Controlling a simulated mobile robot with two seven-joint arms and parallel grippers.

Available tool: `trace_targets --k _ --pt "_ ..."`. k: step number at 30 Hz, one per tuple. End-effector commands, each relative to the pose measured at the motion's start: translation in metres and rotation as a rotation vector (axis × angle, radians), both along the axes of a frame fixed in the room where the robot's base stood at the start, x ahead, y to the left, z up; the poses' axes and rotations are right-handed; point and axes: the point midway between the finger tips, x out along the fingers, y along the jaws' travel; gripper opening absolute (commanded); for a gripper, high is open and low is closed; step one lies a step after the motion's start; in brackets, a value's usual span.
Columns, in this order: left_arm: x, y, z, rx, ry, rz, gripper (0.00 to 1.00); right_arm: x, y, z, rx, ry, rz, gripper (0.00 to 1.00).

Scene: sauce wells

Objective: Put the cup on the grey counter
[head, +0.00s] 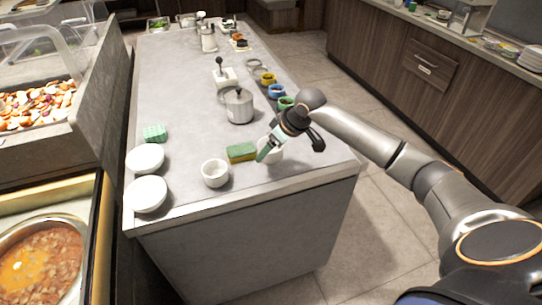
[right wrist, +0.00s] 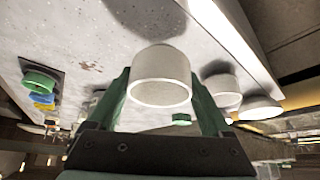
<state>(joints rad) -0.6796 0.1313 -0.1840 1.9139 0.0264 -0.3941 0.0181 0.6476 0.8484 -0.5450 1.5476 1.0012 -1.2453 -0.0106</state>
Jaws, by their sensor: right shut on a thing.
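My left gripper is not in view.
The counter's front edge is close.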

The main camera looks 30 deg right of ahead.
Motion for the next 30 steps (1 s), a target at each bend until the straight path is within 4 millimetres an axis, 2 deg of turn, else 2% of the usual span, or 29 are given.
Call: trace_targets --k 5,9,12,23,24,27,30 --pt "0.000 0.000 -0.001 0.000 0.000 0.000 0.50 0.006 -0.007 -0.012 0.000 0.000 -0.001 0.25" --pt "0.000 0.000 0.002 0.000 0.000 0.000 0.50 0.005 -0.006 -0.032 0.002 0.002 0.000 0.25" --pt "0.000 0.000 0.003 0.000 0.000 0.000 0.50 0.005 -0.007 -0.040 0.000 0.000 0.000 0.25" --pt "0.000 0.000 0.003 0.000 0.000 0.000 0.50 0.005 -0.006 -0.043 0.000 -0.001 0.000 0.25" --pt "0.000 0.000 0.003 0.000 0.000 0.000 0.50 0.005 -0.007 -0.043 0.000 -0.001 0.001 0.87" --pt "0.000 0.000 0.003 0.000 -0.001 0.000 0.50 0.005 -0.007 -0.043 0.000 -0.001 0.001 0.99" --pt "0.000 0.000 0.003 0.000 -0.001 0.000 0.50 0.005 -0.007 -0.042 0.000 -0.001 0.000 1.00"
